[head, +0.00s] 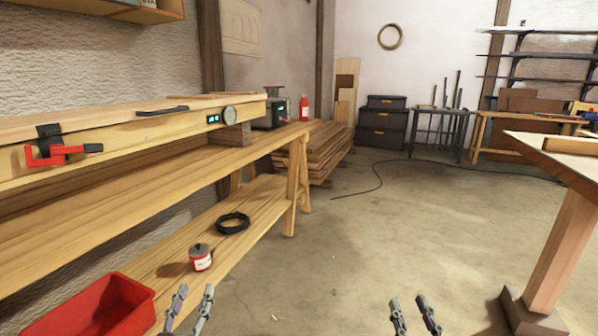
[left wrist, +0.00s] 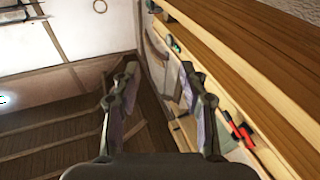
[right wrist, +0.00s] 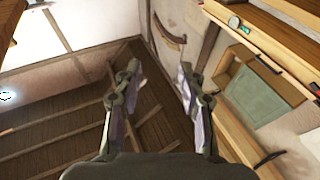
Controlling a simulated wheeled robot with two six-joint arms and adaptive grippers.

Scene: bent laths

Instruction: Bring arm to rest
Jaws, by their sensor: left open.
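My left gripper (head: 190,305) is at the bottom of the head view, in front of the lower shelf of the workbench. Its two fingers are apart with nothing between them, as the left wrist view (left wrist: 160,95) also shows. My right gripper (head: 414,312) is at the bottom of the head view, over bare floor. Its fingers are apart and empty, also in the right wrist view (right wrist: 160,95). Both grippers point upward and touch nothing that I can see.
A long wooden workbench (head: 150,182) runs along the left wall, with a red clamp (head: 50,156) on it. A red bin (head: 120,300), a small can (head: 200,258) and a black coil (head: 233,223) sit on its lower shelf. A table (head: 560,165) stands right.

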